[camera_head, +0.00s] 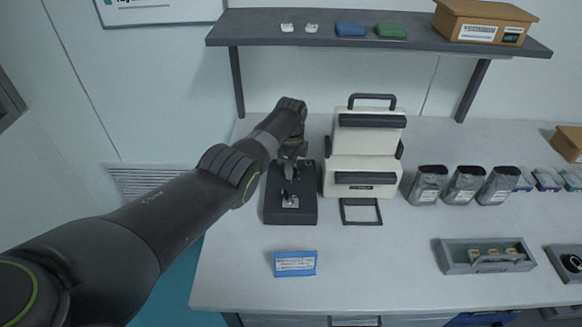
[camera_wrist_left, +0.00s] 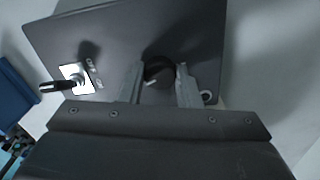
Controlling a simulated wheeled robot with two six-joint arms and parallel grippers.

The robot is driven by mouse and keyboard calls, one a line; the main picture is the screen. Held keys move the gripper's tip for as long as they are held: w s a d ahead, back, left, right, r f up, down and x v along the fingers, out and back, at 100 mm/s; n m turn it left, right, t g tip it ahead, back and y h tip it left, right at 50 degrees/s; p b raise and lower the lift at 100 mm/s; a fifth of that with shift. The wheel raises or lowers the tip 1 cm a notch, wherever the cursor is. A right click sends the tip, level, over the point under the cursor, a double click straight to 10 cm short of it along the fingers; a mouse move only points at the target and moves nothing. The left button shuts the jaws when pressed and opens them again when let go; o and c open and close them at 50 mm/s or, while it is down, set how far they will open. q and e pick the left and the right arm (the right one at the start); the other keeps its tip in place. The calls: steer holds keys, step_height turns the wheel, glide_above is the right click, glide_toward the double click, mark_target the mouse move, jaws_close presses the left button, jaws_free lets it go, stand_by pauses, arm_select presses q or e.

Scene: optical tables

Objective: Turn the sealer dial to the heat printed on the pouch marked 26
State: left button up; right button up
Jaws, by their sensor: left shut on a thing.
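The dial (camera_wrist_left: 157,72) is a round black knob with a pale mark, on a dark grey box (camera_wrist_left: 110,35) that also carries a lever switch on a white plate (camera_wrist_left: 75,78). My left gripper (camera_wrist_left: 160,84) has one finger on each side of the dial and is shut on it. In the head view the box (camera_head: 290,212) stands on the white table, with my left gripper (camera_head: 290,168) over its back part; the dial is hidden there. Three silver-grey pouches with dark tops (camera_head: 465,185) stand to the right; their print is too small to read. My right gripper is not in view.
A cream two-tier unit with black handles (camera_head: 362,165) stands right beside the dark box. A blue labelled block (camera_head: 295,263) lies in front. A grey tray (camera_head: 486,256) sits front right. A shelf (camera_head: 400,42) runs above the back. The front middle of the table is clear.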

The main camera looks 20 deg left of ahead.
arm_select(q)
steer(key=shift+r+m, duration=0.1)
steer(key=shift+m, duration=1.8)
steer(key=shift+w, duration=0.1)
steer(key=o, duration=1)
steer(key=shift+c, duration=0.2)
steer(key=shift+r, duration=0.35)
step_height(320, 180, up, 6)
steer(key=shift+f+p, duration=0.25)
steer(key=shift+p, duration=0.1)
step_height(320, 180, up, 11)
steer(key=b, duration=0.2)
